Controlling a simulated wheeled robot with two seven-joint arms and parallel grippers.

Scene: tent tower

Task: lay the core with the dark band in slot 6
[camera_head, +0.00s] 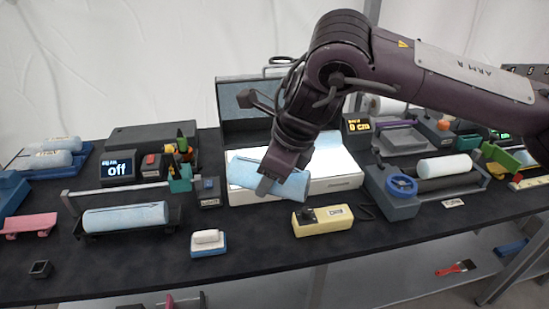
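My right gripper (268,184) comes in from the right and is shut on a pale blue core (292,185). The core lies slightly tilted, in front of and partly over a white open case (338,165). I cannot make out a dark band on it; the fingers cover part of its side. Another pale blue core (125,217) lies in a dark cradle (84,233) at the left. I cannot pick out slot 6. A dark panel (525,72) at the far right edge bears small characters, mostly too small to read. My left gripper is not in view.
A white cylinder (445,166) lies in a device with a blue handwheel (401,186) on the right. A yellow block (322,220) and a small blue-and-white block (208,242) sit near the front edge. Pale cores (50,158) rest in a blue tray at far left.

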